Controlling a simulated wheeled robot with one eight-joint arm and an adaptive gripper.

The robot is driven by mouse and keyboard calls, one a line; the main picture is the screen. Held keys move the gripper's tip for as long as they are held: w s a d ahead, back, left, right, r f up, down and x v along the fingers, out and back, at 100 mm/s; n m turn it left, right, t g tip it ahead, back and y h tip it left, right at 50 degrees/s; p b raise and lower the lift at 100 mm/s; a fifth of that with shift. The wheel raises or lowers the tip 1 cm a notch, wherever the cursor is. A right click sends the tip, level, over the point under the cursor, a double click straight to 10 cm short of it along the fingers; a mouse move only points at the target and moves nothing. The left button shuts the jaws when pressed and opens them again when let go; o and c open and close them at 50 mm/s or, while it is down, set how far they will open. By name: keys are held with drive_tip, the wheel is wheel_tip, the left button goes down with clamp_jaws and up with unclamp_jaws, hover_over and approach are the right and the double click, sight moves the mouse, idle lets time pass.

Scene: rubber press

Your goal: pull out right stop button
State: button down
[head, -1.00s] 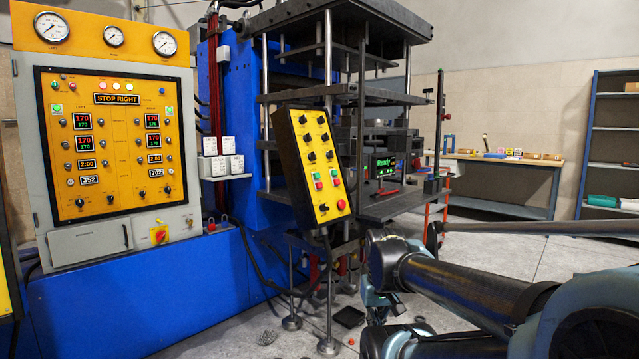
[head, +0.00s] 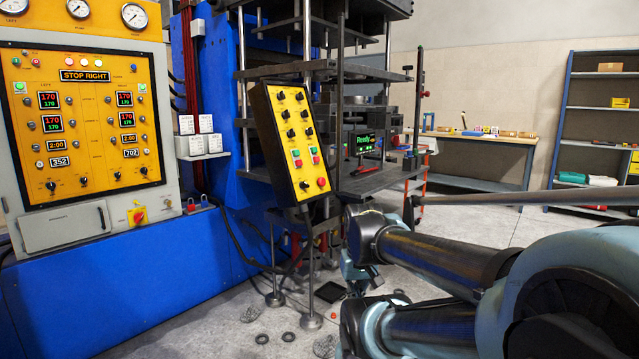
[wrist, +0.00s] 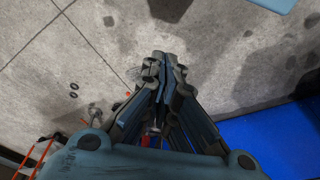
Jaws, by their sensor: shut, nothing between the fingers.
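The yellow-faced control box (head: 290,142) hangs tilted in front of the press. It has black knobs, green and red square buttons, and a round red button (head: 320,182) at its lower right. A black knob (head: 304,186) sits left of that button. The wall panel (head: 88,130) at left shows a lit "STOP RIGHT" sign (head: 84,76). My gripper (wrist: 165,62) is shut and empty in the wrist view, above the grey floor and away from the buttons. In the head view my arm is low at the right, its fingers not clearly seen.
The blue press frame (head: 220,110) stands behind the control box. A red-yellow switch (head: 138,217) is below the wall panel. Black rings (head: 287,336) lie on the floor. A workbench (head: 480,142) and shelf (head: 600,120) stand at the back right.

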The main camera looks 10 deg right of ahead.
idle(0.3)
drive_tip(key=c, duration=2.2)
unclamp_jaws()
drive_tip(key=o, duration=0.5)
drive_tip(key=shift+s+a+r, duration=0.1)
drive_tip(key=shift+s+r, duration=0.15)
drive_tip(key=shift+s, duration=0.05)
drive_tip(key=o, duration=0.5)
drive_tip(key=shift+w+a+r+m, duration=0.1)
drive_tip(key=shift+a+r+m, duration=0.1)
drive_tip(key=shift+r+m, duration=0.1)
drive_tip(key=shift+c, duration=0.2)
drive_tip(key=shift+o, duration=0.6)
drive_tip(key=w+a+r+m+y, duration=0.2)
drive_tip(key=w+m, duration=0.1)
drive_tip(key=w, duration=0.2)
drive_tip(key=w+a+r+m+t+y, duration=0.1)
drive_tip(key=w+a+r+m+y, duration=0.1)
drive_tip(key=w+m, duration=0.2)
drive_tip(key=shift+w+a+r+y, duration=0.3)
drive_tip(key=shift+w+r, duration=0.1)
drive_tip(key=shift+w, duration=0.05)
drive_tip(key=m+t+y, duration=0.8)
drive_tip(key=m+t, duration=0.2)
drive_tip(key=m, duration=1)
approach(324, 182)
drive_tip(key=x, duration=0.8)
drive_tip(key=shift+w+a, duration=0.15)
drive_tip(key=shift+a, duration=0.15)
